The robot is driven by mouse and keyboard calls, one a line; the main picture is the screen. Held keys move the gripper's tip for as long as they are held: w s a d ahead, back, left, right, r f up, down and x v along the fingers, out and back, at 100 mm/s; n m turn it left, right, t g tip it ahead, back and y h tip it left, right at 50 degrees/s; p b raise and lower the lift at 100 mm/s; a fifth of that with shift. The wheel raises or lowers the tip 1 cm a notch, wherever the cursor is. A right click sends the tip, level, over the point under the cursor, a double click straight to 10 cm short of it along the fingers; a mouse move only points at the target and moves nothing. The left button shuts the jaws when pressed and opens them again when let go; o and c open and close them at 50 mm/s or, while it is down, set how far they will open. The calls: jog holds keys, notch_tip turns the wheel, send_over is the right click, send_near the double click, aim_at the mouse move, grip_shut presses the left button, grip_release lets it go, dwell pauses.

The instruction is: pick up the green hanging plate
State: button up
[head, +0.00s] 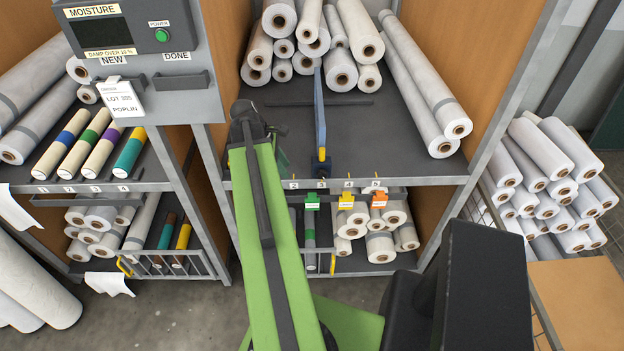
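The green hanging plate (312,202) is small and hangs under the front edge of the middle shelf, below the number 3 label. A yellow plate (346,201) and an orange plate (379,200) hang in the same row to its right. Each hangs from a small hook on the shelf edge. My green arm (272,245) rises from the bottom of the head view to a dark joint left of the plates. I cannot make out gripper fingers, and nothing is seen touching the green plate.
A blue upright bar (319,115) stands on the shelf (345,150) above the plates. White rolls (380,245) lie below and behind them. A moisture panel (130,45) and a tag reading LOT 305 POPLIN (123,98) are at left. A wire cage of rolls (545,180) stands at right.

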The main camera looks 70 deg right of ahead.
jog(key=s+d+r, duration=0.1)
jog(key=s+r, duration=0.1)
jog(key=b, duration=1.2)
send_over(311, 195)
jog(key=w+a, duration=0.1)
jog(key=w, duration=0.1)
jog(key=f, duration=1.2)
jog(key=shift+w+a+f, duration=0.1)
jog(key=shift+w+a, duration=0.05)
jog(key=shift+a, duration=0.05)
jog(key=shift+p, duration=0.3)
jog(key=b+x, duration=0.5)
jog(key=shift+f, duration=0.2)
jog(key=shift+r, duration=0.2)
grip_shut()
